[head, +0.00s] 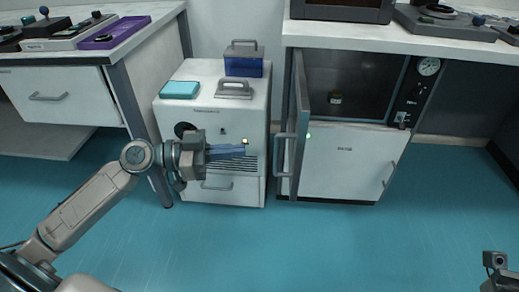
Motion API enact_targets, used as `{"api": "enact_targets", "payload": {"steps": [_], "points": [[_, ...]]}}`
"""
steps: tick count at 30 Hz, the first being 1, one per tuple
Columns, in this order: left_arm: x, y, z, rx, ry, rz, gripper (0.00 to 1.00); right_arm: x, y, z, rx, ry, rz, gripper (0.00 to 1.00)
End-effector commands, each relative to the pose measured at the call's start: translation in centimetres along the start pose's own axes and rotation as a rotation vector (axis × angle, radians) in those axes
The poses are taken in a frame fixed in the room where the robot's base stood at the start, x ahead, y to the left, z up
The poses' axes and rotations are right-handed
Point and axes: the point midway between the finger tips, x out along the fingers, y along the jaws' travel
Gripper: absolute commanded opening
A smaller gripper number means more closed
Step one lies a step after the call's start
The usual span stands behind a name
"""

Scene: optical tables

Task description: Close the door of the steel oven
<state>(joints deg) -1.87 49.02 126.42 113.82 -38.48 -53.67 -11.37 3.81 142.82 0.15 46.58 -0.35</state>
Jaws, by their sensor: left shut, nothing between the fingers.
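The steel oven (372,85) stands under the right-hand worktop, with a dark cavity, a small dark object (335,97) inside and a dial on its right. Its door (300,100) stands open, hinged on the left and swung out toward me, so I see it almost edge-on. The door's bar handle (279,155) is on the left side of the door. My left gripper (243,150) is shut and empty, pointing right, a little left of the handle and apart from it in the picture. Only a small piece of my right arm shows at the bottom right; its fingers are not visible.
A white cabinet (200,88) stands behind my left gripper, with a blue box (243,66), a teal box (180,89) and a grey handled item (233,90) on top. Worktops are at left and right. The blue floor (330,245) in front is clear.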

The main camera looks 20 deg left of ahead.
Motion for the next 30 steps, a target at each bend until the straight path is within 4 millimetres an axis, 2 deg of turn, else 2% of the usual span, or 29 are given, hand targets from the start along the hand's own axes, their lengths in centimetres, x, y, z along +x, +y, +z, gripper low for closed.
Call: {"api": "enact_targets", "payload": {"steps": [18,30], "points": [[5.2,0.0,-0.1,-0.002,0.002,0.0,0.0,0.1,0.0,0.0,0.001,-0.005,-0.002,0.36],[6.0,-0.1,0.0,-0.001,-0.002,-0.002,0.0,0.1,0.0,0.0,0.001,-0.005,-0.002,0.36]]}}
